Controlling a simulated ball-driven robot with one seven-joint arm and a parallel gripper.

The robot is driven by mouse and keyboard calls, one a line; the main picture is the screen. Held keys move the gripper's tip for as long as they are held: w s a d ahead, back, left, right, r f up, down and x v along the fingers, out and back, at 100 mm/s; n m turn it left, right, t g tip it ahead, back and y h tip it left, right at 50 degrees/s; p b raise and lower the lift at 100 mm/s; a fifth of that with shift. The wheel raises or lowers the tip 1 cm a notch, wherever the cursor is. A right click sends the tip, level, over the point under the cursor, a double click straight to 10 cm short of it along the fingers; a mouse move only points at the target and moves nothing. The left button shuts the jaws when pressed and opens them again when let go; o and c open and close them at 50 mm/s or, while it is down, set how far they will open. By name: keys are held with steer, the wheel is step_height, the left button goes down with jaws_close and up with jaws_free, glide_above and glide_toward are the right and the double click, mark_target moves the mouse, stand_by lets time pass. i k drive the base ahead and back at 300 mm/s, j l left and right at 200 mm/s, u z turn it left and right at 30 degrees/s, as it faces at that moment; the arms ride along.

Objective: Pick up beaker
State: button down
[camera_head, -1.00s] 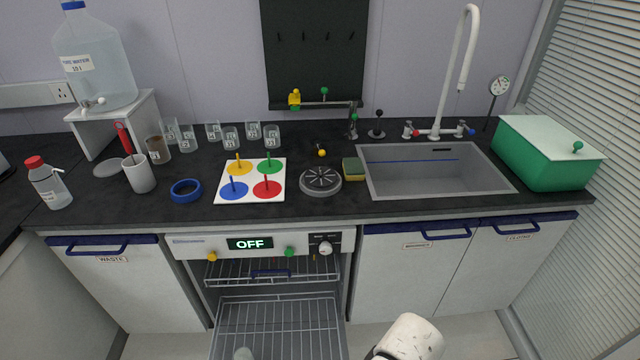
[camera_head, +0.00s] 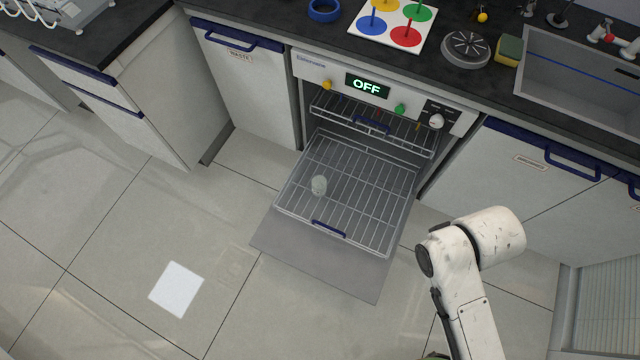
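My arm shows at the lower right, to the right of the open dishwasher door and well apart from the beaker. My gripper is outside the picture.
The open dishwasher door (camera_head: 315,262) juts out over the floor. An upper rack (camera_head: 345,118) sits under the OFF display (camera_head: 367,86). Cabinets (camera_head: 252,90) flank the dishwasher. A white square (camera_head: 176,289) shows on clear floor to the left.

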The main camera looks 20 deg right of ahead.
mark_target(319, 182)
steer(key=i+l+u, duration=0.2)
steer(key=l, duration=0.15)
steer(key=i+l+u, duration=0.2)
steer(key=l, duration=0.2)
steer(key=i+l+u, duration=0.15)
steer(key=l, duration=0.25)
steer(key=i+l+u, duration=0.2)
steer(key=l, duration=0.25)
steer(key=l+u, duration=0.2)
steer(key=l, duration=0.2)
steer(key=l+u, duration=0.2)
steer(key=l, duration=0.3)
